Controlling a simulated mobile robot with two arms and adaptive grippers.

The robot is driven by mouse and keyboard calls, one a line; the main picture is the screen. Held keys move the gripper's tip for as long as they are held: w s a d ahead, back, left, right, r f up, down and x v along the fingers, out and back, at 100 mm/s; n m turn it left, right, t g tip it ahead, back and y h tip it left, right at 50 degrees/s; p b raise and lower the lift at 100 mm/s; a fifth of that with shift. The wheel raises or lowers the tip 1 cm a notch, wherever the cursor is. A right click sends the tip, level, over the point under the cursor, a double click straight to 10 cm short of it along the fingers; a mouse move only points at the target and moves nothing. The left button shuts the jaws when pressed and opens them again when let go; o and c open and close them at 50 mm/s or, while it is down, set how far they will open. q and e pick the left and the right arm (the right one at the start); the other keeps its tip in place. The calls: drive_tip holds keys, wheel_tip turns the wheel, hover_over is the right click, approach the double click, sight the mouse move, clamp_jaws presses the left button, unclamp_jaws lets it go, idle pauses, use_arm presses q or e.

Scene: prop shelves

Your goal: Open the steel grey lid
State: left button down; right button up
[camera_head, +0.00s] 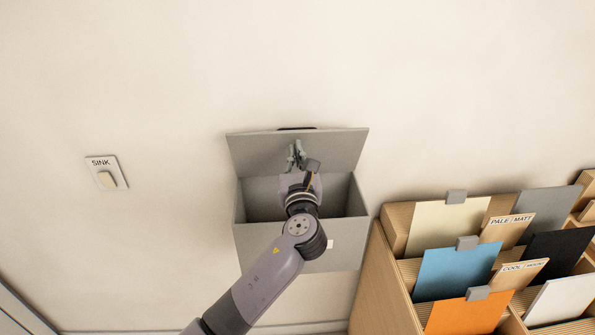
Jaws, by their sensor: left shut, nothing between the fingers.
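The steel grey lid (255,152) stands raised and tilted back at the rear of a grey box (265,245) on the wall, in the middle of the head view. The box is open and its dark inside shows on both sides of my arm. My left gripper (296,150) is shut and empty, in front of the lid's inner face. I cannot tell whether its fingertips touch the lid. My left arm covers part of the box's opening and front. My right gripper is out of view.
A wooden rack (380,285) with coloured sample cards, including a blue card (452,271) and an orange card (465,316), stands close to the box's right. A switch labelled SINK (106,173) is on the wall at left. The wall between switch and box is bare.

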use_arm(q)
drive_tip(key=s+f, duration=0.1)
drive_tip(key=s, duration=1)
drive_tip(key=s+a+f+n+g+y, duration=0.1)
drive_tip(key=s+a+f+n+g, duration=0.3)
drive_tip(key=a+f+n, duration=0.4)
drive_tip(key=s+a+f+n+g+y, duration=0.1)
drive_tip(key=s+a+f+n+g, duration=0.3)
drive_tip(key=a+f+n, duration=0.4)
drive_tip(key=s+a+f+n+g+h, duration=0.1)
drive_tip(key=s+a+f+n+g, duration=0.2)
drive_tip(key=s+n, duration=0.4)
drive_tip(key=s+a+f+n+g, duration=0.25)
drive_tip(key=s+f+n, duration=0.2)
drive_tip(key=s, duration=0.45)
drive_tip(key=s+a+f+n+g+h, duration=0.1)
drive_tip(key=s+a+f+n+g, duration=0.25)
drive_tip(key=s+n, duration=0.4)
wheel_tip(320, 180, down, 29)
drive_tip(key=s+m+b, duration=0.1)
drive_tip(key=b, duration=0.3)
drive_tip(key=s+a+f+g+b, duration=0.1)
drive_tip(key=s+a+f+b, duration=0.2)
drive_tip(key=s+f, duration=1.4)
wheel_tip(320, 180, down, 3)
drive_tip(key=shift+s+a+r, duration=0.1)
drive_tip(key=shift+s+a, duration=0.05)
drive_tip(key=shift+a, duration=0.05)
